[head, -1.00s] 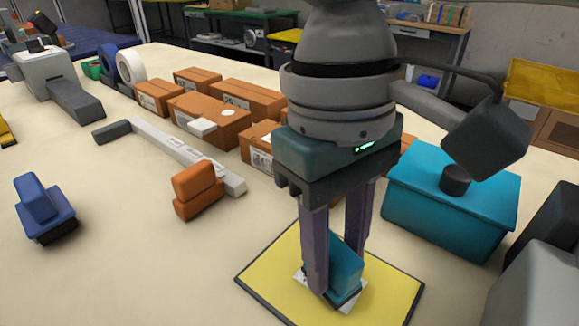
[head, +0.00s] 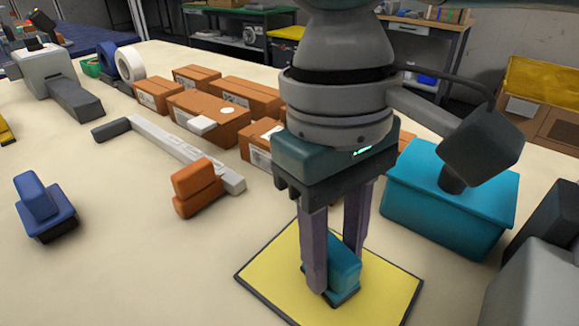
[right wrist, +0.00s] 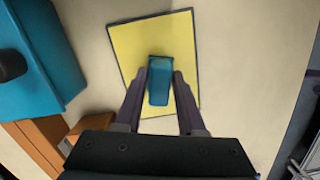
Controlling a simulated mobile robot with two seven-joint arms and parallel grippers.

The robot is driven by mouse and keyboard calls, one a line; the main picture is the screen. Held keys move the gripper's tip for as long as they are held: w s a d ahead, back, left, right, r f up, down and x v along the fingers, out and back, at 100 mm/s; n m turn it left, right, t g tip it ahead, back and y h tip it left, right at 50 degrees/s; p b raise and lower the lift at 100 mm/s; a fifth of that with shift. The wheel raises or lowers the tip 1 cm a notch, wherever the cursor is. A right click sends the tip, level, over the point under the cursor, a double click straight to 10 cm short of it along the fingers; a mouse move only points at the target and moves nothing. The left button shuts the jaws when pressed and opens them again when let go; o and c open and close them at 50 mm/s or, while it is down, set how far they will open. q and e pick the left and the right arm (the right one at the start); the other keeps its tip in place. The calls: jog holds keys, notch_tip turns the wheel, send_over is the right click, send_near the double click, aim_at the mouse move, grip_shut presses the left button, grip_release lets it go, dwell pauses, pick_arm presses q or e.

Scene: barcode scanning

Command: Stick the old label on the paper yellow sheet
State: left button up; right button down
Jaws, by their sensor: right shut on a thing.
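The yellow sheet (head: 268,272), edged in dark, lies flat on the table at the front; it also shows in the right wrist view (right wrist: 182,35). My right gripper (head: 334,276) points down over the sheet and is shut on a teal block-shaped tool (head: 346,268) with a dark base. In the right wrist view the tool (right wrist: 160,82) sits between the two fingers, over the sheet's middle. Whether its base touches the sheet is hard to tell. No white label shows on the sheet now. My left gripper is not in view.
A teal bin (head: 450,205) stands right of the sheet. An orange tool (head: 196,188) and a blue tool (head: 43,207) stand to the left. Several brown boxes (head: 208,117) and a long grey-white bar (head: 185,153) lie behind. Bare table lies at front left.

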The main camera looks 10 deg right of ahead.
aim_at(336, 249)
jog(key=shift+f+p, duration=0.1)
jog(key=shift+p, duration=0.25)
dwell(0.8)
jog(key=shift+d+f, duration=0.1)
dwell(0.5)
notch_tip(336, 249, up, 7)
jog(key=p, duration=0.9)
jog(key=shift+r+p, duration=0.2)
jog(key=shift+p, duration=0.15)
dwell(0.3)
